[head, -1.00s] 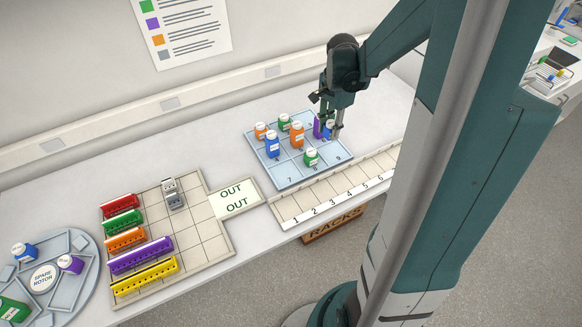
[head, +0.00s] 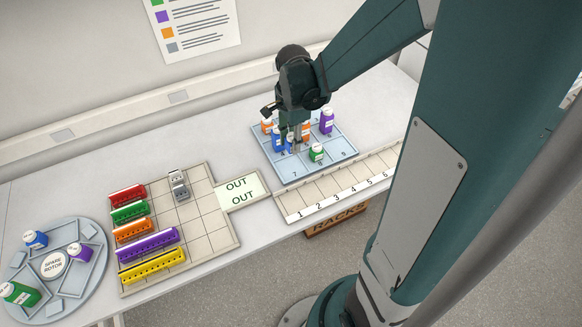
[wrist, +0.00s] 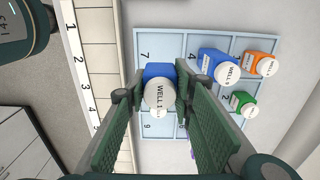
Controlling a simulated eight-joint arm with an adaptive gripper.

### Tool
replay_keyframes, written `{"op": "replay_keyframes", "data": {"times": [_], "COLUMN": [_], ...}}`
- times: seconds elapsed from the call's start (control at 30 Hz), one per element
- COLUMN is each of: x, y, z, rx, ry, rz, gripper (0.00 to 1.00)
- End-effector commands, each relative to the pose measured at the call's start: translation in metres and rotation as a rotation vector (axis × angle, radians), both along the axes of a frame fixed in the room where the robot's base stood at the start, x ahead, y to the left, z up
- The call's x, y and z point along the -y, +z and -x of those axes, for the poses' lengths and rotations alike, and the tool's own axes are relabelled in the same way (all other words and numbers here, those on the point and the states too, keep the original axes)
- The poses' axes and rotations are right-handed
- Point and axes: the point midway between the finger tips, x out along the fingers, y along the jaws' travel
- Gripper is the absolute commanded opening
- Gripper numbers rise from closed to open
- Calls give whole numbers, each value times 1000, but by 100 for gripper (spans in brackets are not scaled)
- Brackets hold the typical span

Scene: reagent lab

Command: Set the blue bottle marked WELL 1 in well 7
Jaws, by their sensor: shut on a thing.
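My gripper (wrist: 160,100) is shut on the blue bottle marked WELL 1 (wrist: 159,86), its white cap facing the wrist camera. In the head view my gripper (head: 294,146) is over the left-middle part of the light-blue well tray (head: 288,178), and the held bottle (head: 289,145) is partly hidden by the fingers. Well 7 (head: 296,172) is the empty front-left cell of the tray. It also shows in the wrist view (wrist: 147,45), with the held bottle overlapping its lower part. The bottle's height above the tray is hard to tell.
A second blue bottle (wrist: 215,62) stands close beside the held one. A green bottle (head: 317,152) stands in the front-middle well. Purple (head: 326,121) and orange (head: 267,125) bottles stand farther back. The numbered rack strip (head: 335,192) lies along the tray's front.

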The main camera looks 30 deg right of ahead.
Motion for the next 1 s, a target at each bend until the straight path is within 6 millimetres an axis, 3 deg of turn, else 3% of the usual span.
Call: {"op": "replay_keyframes", "data": {"times": [0.57,1.0], "x": [-5,-5], "y": [-2,-43], "z": [1,0], "rx": [0,0], "ry": [-1,-1], "rz": [0,0], "gripper": [13,13]}}
